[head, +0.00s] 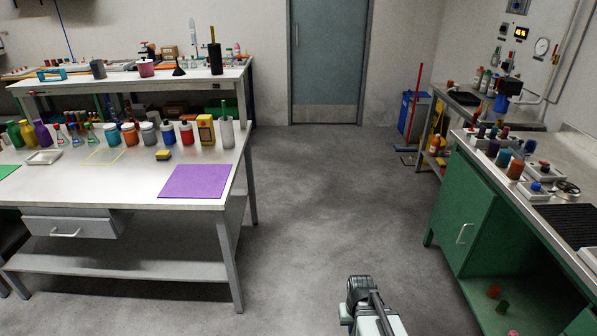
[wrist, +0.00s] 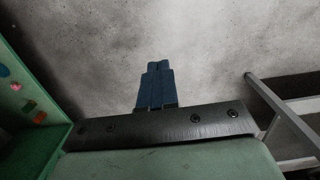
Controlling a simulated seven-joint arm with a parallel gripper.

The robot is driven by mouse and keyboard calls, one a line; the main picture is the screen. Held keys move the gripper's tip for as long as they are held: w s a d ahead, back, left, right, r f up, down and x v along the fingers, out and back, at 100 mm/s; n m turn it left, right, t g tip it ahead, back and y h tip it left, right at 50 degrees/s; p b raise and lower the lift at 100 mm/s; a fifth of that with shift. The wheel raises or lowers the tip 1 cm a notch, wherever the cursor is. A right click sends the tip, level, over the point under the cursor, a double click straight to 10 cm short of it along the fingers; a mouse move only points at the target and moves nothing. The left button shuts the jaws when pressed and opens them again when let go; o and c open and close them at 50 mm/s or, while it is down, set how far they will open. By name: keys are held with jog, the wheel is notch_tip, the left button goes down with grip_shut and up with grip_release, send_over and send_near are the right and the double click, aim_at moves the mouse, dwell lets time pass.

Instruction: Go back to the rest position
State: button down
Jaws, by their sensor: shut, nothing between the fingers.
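My gripper (wrist: 157,68) shows in the wrist view with its two blue fingers together and nothing between them. It hangs over bare grey floor, touching nothing that I can see. In the head view a part of my arm (head: 370,308) shows at the bottom, in the aisle between the white bench (head: 110,185) on the left and the green cabinet (head: 462,215) on the right. The fingers are not clearly seen in the head view. No drying oven can be made out in either view.
The white bench carries a purple mat (head: 196,181), bottles and flasks. Small coloured pieces lie inside the green cabinet's open lower part; some show at the wrist view's left (wrist: 28,107). A grey metal frame (wrist: 285,115) stands at its right. The aisle floor (head: 320,190) is clear up to the door (head: 328,60).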

jog(key=s+f+g, duration=0.3)
jog(key=s+f, duration=0.5)
jog(key=s, duration=0.5)
jog(key=s+f+g, duration=0.3)
jog(key=s+f, duration=0.6)
jog(key=s, duration=0.5)
jog(key=shift+s+f, duration=0.15)
jog(key=shift+f, duration=0.05)
